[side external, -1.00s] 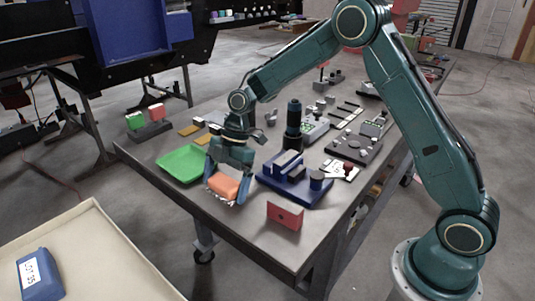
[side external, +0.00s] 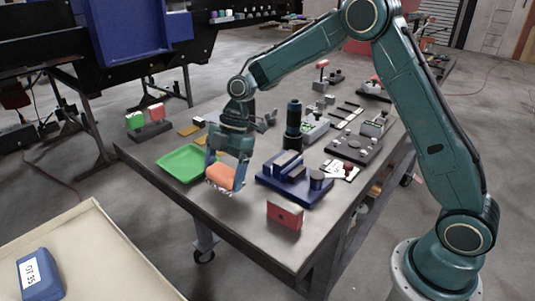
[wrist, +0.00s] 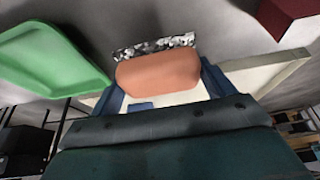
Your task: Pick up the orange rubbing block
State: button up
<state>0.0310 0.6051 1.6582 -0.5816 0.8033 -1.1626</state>
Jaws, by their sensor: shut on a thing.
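The orange rubbing block (side external: 221,176) is a rounded orange piece with a speckled grey-and-white edge along its underside. It is between the fingers of my gripper (side external: 226,175), which is shut on it. In the side view the block appears held a little above the grey table, beside the green tray. In the wrist view the block (wrist: 160,72) fills the middle between the blue fingers, with the speckled strip (wrist: 155,45) on its far side.
The green tray (side external: 172,166) lies just left of the block. A blue fixture (side external: 290,190) stands to the right and a red block (side external: 285,213) near the table's front edge. A beige surface with a blue labelled box (side external: 40,272) is at the lower left.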

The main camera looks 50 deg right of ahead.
aim_at(227, 168)
notch_tip(227, 168, up, 17)
dwell(0.5)
jog(key=shift+f, duration=0.1)
dwell(0.4)
jog(key=o, duration=0.3)
jog(key=shift+c, duration=0.6)
jog(key=s+d+f, duration=0.2)
jog(key=s+d, duration=0.2)
jog(key=d, duration=0.5)
jog(key=s+d+f, duration=0.3)
jog(key=s+d, duration=0.1)
jog(key=d, duration=0.5)
jog(key=shift+f, duration=0.15)
jog(key=shift+f, duration=0.1)
